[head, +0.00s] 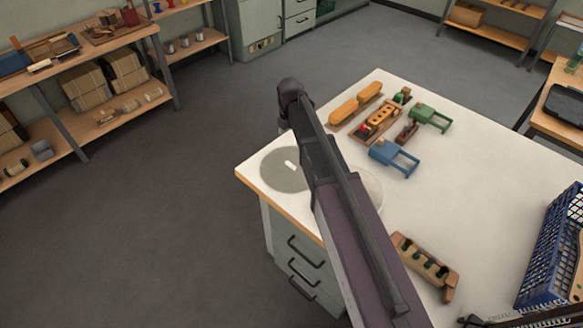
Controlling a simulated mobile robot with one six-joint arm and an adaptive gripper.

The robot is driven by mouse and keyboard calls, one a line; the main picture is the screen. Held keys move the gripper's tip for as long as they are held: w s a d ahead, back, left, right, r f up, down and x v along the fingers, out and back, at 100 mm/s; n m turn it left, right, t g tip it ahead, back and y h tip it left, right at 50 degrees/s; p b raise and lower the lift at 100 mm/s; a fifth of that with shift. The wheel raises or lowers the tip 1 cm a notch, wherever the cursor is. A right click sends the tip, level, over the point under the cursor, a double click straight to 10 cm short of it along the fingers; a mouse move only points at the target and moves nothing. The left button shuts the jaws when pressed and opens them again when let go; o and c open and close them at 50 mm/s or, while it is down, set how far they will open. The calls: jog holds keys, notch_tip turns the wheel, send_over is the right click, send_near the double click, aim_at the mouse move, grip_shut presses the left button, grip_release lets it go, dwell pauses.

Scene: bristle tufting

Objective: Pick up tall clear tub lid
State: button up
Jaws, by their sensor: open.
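A round, flat grey see-through disc with a small white bar at its middle, which looks like the clear tub lid (270,180), lies on the left corner of the white worktable (500,195). My arm crosses the view just right of it and hides a little of that side. A pale round rim, perhaps the clear tub (373,188), shows behind my arm; most of it is hidden. I cannot make out my gripper's fingertips in this view.
Orange, green and blue fixtures (393,155) stand at the table's far side. A wooden block with dark green pegs (424,262) lies nearer. A blue crate (548,250) stands at the right. Dark parts show at the bottom right edge. The table's middle is clear.

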jog(key=b, duration=0.8)
send_over(291, 164)
jog(key=shift+s+a+f, duration=0.1)
jog(key=shift+s+f, duration=0.05)
jog(key=shift+f, duration=4.1)
jog(key=shift+f+b, duration=0.1)
jog(key=shift+b, duration=0.2)
jog(key=shift+w+f+b, duration=0.2)
jog(key=shift+f+b, duration=2.3)
jog(key=c, duration=0.9)
